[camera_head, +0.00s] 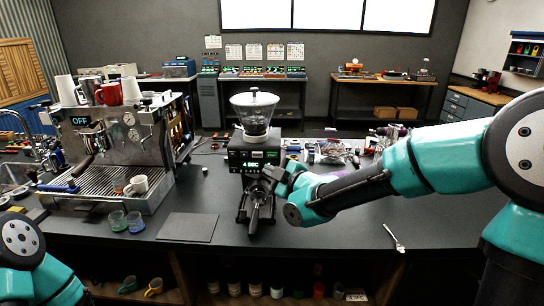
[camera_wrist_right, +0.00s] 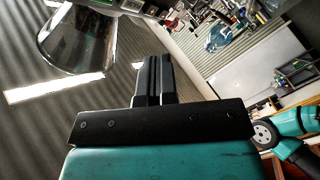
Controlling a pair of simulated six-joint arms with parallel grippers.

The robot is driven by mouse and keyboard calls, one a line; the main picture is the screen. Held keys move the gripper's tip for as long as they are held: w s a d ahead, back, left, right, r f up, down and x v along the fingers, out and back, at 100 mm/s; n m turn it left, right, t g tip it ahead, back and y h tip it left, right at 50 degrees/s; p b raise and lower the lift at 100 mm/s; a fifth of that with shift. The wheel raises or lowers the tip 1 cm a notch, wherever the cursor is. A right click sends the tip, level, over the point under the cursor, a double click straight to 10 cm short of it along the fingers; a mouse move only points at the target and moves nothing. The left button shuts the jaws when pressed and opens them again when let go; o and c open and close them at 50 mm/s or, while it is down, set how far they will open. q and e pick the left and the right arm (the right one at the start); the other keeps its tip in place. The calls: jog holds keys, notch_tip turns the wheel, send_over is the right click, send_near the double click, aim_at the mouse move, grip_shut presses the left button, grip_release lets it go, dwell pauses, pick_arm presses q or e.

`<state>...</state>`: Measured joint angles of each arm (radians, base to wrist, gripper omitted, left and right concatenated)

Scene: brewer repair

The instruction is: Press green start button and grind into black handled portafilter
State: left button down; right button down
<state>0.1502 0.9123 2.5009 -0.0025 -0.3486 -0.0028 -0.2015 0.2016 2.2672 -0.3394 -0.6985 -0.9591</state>
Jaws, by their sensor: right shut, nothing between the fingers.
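The grinder (camera_head: 240,155) stands on the counter in the middle, with a clear hopper (camera_head: 255,115) of dark beans on top. Its front panel has green-lit markings (camera_head: 250,164); I cannot make out a separate start button. A portafilter with a dark handle (camera_head: 255,217) sits at the grinder's front below the panel, handle toward me. My right gripper (camera_head: 273,174) is shut and empty, its tips at the right part of the grinder's front; contact cannot be told. Its shut fingers (camera_wrist_right: 152,80) also show in the right wrist view. My left gripper is out of view.
An espresso machine (camera_head: 115,140) stands at left with cups on top and a white cup (camera_head: 137,185) on its tray. Small glasses (camera_head: 127,222) and a dark mat (camera_head: 188,228) lie left of the grinder. A spoon (camera_head: 394,238) lies at right on mostly clear counter.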

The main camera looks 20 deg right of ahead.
jog(key=w+d, duration=0.2)
jog(key=w, duration=0.4)
jog(key=shift+w, duration=0.1)
dwell(2.0)
jog(key=shift+w+d, duration=0.15)
jog(key=shift+w, duration=0.15)
jog(key=shift+w+d, duration=0.1)
jog(key=shift+w, duration=0.25)
dwell(0.8)
jog(key=shift+s, duration=0.15)
jog(key=shift+s+a, duration=0.25)
jog(key=shift+s, duration=0.4)
jog(key=shift+s, duration=0.1)
jog(key=s, duration=0.1)
jog(key=s+a, duration=0.1)
jog(key=s, duration=0.2)
jog(key=shift+s+a, duration=0.25)
jog(key=shift+a, duration=0.05)
dwell(0.3)
